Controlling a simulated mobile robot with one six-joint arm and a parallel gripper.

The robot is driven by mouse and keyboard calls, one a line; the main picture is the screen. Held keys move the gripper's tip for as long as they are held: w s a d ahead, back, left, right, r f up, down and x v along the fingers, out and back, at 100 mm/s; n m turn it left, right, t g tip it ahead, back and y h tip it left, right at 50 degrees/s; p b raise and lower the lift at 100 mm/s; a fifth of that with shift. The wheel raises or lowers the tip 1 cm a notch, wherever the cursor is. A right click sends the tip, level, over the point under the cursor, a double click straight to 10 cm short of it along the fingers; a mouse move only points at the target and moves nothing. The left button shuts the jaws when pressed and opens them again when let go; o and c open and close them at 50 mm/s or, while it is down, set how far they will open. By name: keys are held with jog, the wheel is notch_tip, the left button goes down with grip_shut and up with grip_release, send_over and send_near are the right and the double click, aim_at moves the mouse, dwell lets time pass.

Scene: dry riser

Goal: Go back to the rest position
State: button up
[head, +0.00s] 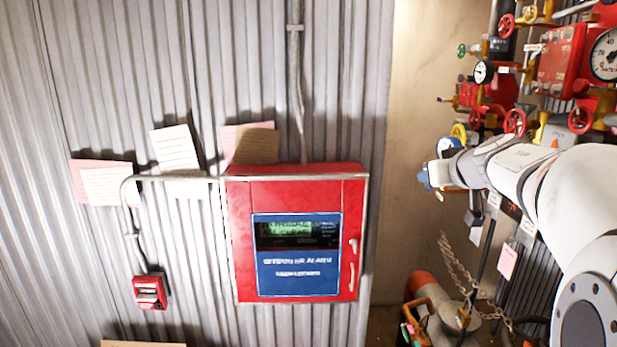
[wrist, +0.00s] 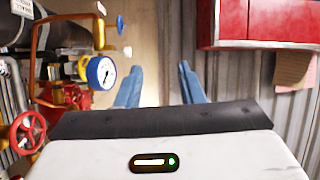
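My arm reaches in from the right in the head view, and my gripper (head: 426,178) shows there as a small blue tip in front of the beige wall. In the wrist view my gripper (wrist: 158,88) shows two blue fingers spread apart. Nothing is between them. The gap shows only the beige wall and the edge of the grey corrugated wall behind. The fingers touch nothing that I can see.
A red alarm cabinet (head: 297,235) hangs on the corrugated wall (head: 90,250), with a small red call box (head: 150,291) at lower left. Red valves and gauges (head: 560,60) crowd the right. A blue-rimmed gauge (wrist: 101,72) is left of the fingers. A chain (head: 459,265) hangs lower right.

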jog(key=s+a+f+m+g+h+b, duration=0.2)
jog(key=s+f+m+g+h+b, duration=0.25)
jog(key=s+f, duration=1.05)
jog(key=s+a+f+n+g+y, duration=0.1)
jog(key=s+a+f+g, duration=0.1)
jog(key=s+a+f, duration=0.3)
jog(key=s+a+f+n+g+y+b, duration=0.1)
jog(key=s+a+f, duration=0.4)
jog(key=s, duration=0.6)
notch_tip(320, 180, down, 3)
jog(key=shift+s+r+n+g+y, duration=0.2)
jog(key=shift+n+g+y, duration=0.15)
jog(key=shift+g+y, duration=0.5)
